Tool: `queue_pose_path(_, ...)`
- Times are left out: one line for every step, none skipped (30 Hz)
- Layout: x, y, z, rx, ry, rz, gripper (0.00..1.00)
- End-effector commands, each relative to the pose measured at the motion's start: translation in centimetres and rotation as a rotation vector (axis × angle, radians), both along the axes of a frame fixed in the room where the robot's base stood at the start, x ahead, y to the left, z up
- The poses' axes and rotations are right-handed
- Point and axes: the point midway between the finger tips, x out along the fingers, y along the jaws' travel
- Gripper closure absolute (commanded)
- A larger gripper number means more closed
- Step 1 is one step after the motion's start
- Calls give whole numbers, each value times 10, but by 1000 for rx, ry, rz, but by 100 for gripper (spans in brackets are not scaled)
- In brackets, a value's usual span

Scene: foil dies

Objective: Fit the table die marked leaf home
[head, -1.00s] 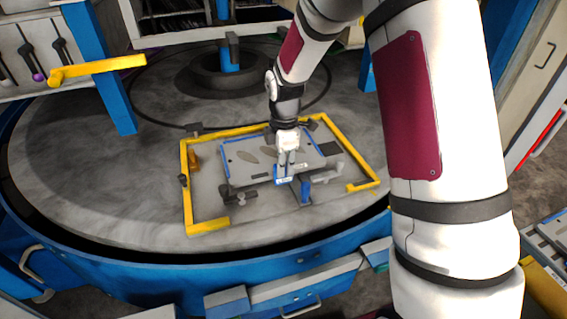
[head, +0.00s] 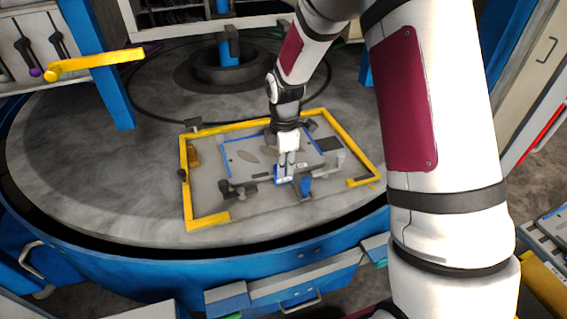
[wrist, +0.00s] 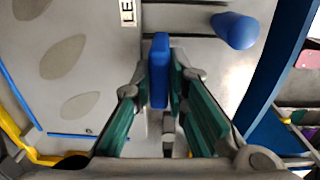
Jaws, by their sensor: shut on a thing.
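The table die marked leaf (head: 262,166) is a pale grey plate with darker leaf shapes, lying inside the yellow frame on the round table. In the wrist view the plate (wrist: 105,55) shows its leaf shapes and part of a label reading "LE" (wrist: 127,11); the rest is cut off. My gripper (head: 286,168) is at the plate's near side, pointing down. In the wrist view its green-padded fingers (wrist: 160,88) are shut on a blue handle (wrist: 159,60) beside the plate's label. Whether the plate sits flat cannot be told.
A yellow frame (head: 208,221) surrounds the plate on the grey round table (head: 80,180). Blue strips (head: 228,157) run along the plate's far and left sides. A blue post (head: 305,186) and dark clamp (head: 238,190) stand close at the near side. The table's left is clear.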

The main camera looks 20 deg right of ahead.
Motion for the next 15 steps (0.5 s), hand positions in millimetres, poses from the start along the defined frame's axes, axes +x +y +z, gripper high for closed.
queue_pose_path(1, 0, 0, 0, -4, 0, 100)
queue_pose_path(1, 0, 0, 0, -4, 0, 100)
queue_pose_path(1, 0, -1, 0, -4, 0, 100)
queue_pose_path(1, 0, -2, 0, -4, 0, 100)
queue_pose_path(1, 0, -2, 0, -4, 0, 100)
queue_pose_path(1, 0, -2, 0, -4, 0, 82)
queue_pose_path(1, 0, -2, 0, -4, 0, 75)
queue_pose_path(1, 0, -2, 0, -4, 0, 68)
queue_pose_path(1, 0, -2, 0, -3, 0, 63)
queue_pose_path(1, 0, -2, 0, -3, 0, 63)
queue_pose_path(1, 0, -3, 0, -3, 0, 63)
queue_pose_path(1, 0, -3, 0, -2, 0, 63)
queue_pose_path(1, 0, -3, 0, -2, 0, 63)
queue_pose_path(0, 0, -3, 0, -2, 0, 63)
queue_pose_path(0, 0, -3, 0, -1, 0, 63)
